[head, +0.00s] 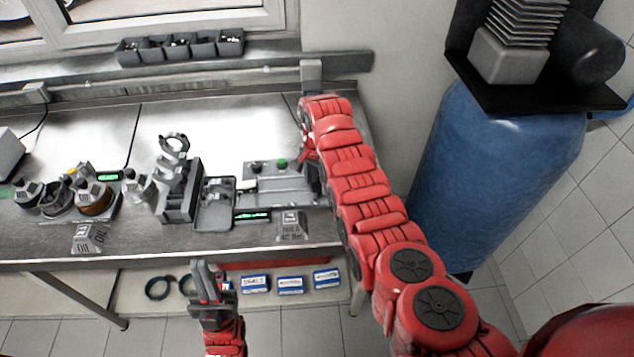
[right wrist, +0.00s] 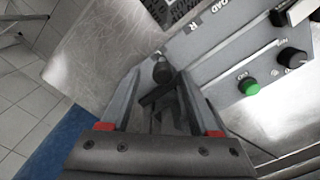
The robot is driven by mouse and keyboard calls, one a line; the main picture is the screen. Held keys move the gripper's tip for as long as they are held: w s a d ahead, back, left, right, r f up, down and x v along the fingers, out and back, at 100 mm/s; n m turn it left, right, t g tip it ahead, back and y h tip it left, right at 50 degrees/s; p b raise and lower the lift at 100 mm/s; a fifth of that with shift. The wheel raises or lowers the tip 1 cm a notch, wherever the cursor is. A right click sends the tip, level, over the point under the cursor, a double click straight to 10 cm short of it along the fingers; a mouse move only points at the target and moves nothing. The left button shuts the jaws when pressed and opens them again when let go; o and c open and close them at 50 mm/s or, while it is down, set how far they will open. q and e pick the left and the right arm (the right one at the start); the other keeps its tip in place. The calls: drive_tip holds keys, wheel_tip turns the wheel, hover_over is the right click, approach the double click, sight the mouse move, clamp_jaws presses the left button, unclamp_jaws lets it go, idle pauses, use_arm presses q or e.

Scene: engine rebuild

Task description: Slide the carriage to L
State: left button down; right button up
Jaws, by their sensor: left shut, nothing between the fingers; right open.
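The grey bench machine (head: 285,185) stands at the right end of the bench. In the right wrist view its panel (right wrist: 222,35) carries the letters R and LOAD, a green button (right wrist: 250,88) and black knobs (right wrist: 292,57). A dark round knob (right wrist: 162,72) lies between the fingertips of my open right gripper (right wrist: 158,80); I cannot tell if they touch it. In the head view my right gripper (head: 309,160) is at the machine's right end, mostly hidden by its arm. The carriage body is not clearly distinguishable. My left gripper (head: 205,280) is shut and empty, in front of the bench.
A placard (head: 291,228) stands at the front edge. A blue tank (head: 490,170) stands right of the bench.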

wheel_tip(320, 180, up, 4)
drive_tip(key=shift+w+b, duration=0.1)
drive_tip(key=shift+b, duration=1.1)
wheel_tip(320, 180, up, 13)
drive_tip(key=shift+p, duration=0.35)
drive_tip(key=shift+d, duration=0.1)
